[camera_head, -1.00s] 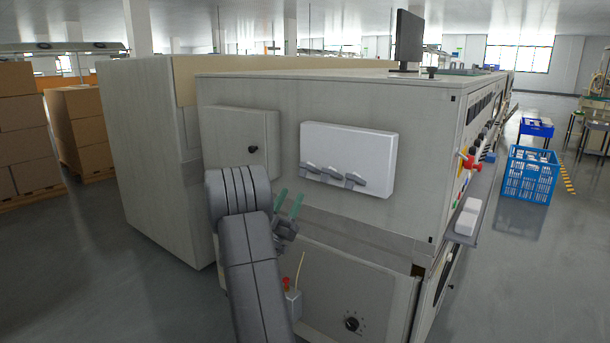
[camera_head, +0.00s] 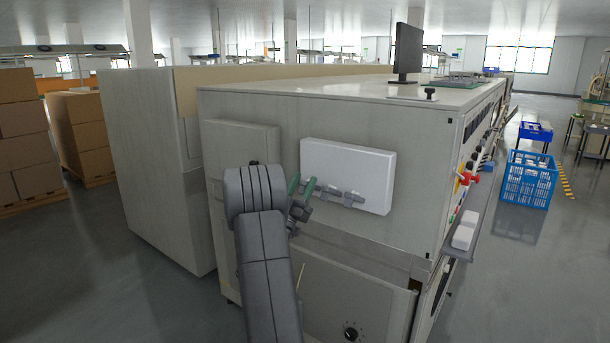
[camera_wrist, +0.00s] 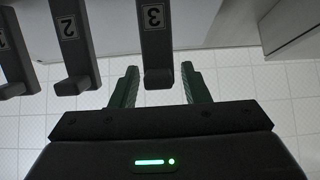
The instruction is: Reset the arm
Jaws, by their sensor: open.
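My gripper (camera_head: 301,186) is at the left edge of a white panel (camera_head: 365,165) on the cabinet's front, close to its row of grey levers (camera_head: 345,196). The wrist view shows the green fingers (camera_wrist: 157,88) open and apart. The end of the dark lever marked 3 (camera_wrist: 157,45) appears between them, not gripped. Whether it touches a finger I cannot tell. The lever marked 2 (camera_wrist: 72,45) and part of another lever (camera_wrist: 12,55) are to its left.
The grey cabinet (camera_head: 400,120) fills the middle. A blue crate (camera_head: 528,178) stands on the floor at right. Stacked cartons (camera_head: 25,140) are at left. The floor between cartons and cabinet is clear.

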